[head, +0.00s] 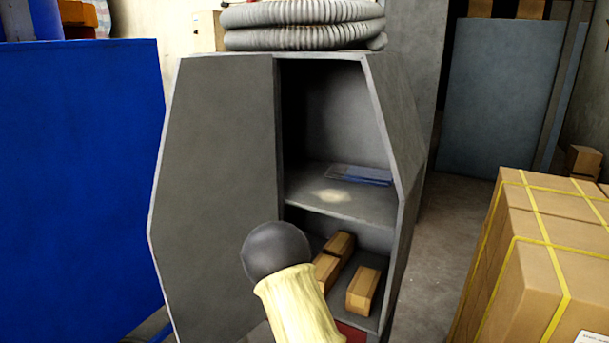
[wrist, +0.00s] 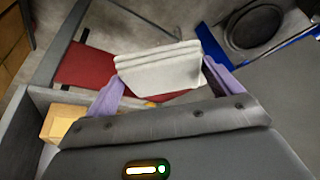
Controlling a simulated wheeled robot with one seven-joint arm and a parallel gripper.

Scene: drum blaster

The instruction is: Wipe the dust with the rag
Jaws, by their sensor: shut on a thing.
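My gripper (wrist: 162,78) shows in the wrist view, its two purple fingers shut on a folded off-white cloth, the rag (wrist: 158,68). The rag is between the fingertips, above a red flat thing (wrist: 85,65). In the head view a pale, dust-like patch (head: 333,195) lies on the middle shelf of the open grey cabinet (head: 215,190). A blue flat item (head: 360,175) lies just behind it. The gripper and rag are not visible in the head view; my arm covers part of the cabinet's lower front.
Several wooden blocks (head: 363,290) sit in the cabinet's lower compartment. A coiled grey hose (head: 305,28) lies on top. A blue panel (head: 75,190) stands at left, and strapped cardboard boxes (head: 535,260) at right. Bare floor (head: 445,240) shows between cabinet and boxes.

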